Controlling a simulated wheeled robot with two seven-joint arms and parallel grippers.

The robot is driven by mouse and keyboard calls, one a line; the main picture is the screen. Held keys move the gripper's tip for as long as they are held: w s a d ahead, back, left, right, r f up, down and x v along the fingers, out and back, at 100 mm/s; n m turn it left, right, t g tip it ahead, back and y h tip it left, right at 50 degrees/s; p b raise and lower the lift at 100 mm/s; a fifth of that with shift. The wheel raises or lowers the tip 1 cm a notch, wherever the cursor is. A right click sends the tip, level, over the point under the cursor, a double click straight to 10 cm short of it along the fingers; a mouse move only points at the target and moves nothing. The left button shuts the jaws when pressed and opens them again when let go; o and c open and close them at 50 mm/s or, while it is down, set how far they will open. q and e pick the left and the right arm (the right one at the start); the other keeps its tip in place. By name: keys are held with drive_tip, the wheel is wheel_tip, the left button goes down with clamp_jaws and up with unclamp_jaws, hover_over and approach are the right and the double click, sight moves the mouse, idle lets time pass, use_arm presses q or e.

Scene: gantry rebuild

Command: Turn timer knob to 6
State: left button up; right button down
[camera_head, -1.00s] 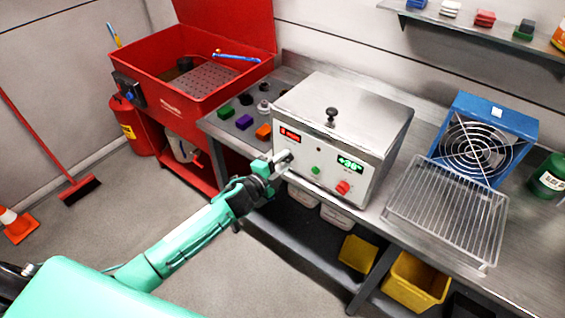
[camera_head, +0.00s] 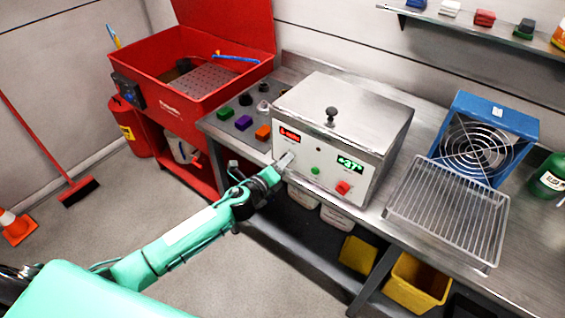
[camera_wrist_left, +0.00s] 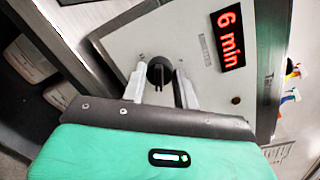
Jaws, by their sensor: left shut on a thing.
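The timer knob (camera_wrist_left: 158,70) is a small dark round knob with a raised grip on the front of the steel heater box (camera_head: 352,108). The red timer display (camera_wrist_left: 228,38) beside it reads "6 min"; it also shows in the head view (camera_head: 289,135), small. My left gripper (camera_head: 284,161) is at the left part of the front panel, its fingers (camera_wrist_left: 160,82) shut on the knob from both sides. In the head view the gripper hides the knob. My right gripper is in neither view.
The panel also has a green button (camera_head: 315,170), a red knob (camera_head: 343,188) and a green temperature display (camera_head: 350,163). A wire rack (camera_head: 447,208) and blue fan (camera_head: 490,135) stand to the right, coloured blocks (camera_head: 243,122) to the left.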

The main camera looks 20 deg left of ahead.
use_arm(q)
drive_tip(key=shift+f+m, duration=0.15)
drive_tip(key=shift+m, duration=0.45)
drive_tip(key=o, duration=1)
drive_tip(key=shift+c, duration=0.2)
drive_tip(key=b+v, duration=0.3)
drive_tip(key=v, duration=1.1)
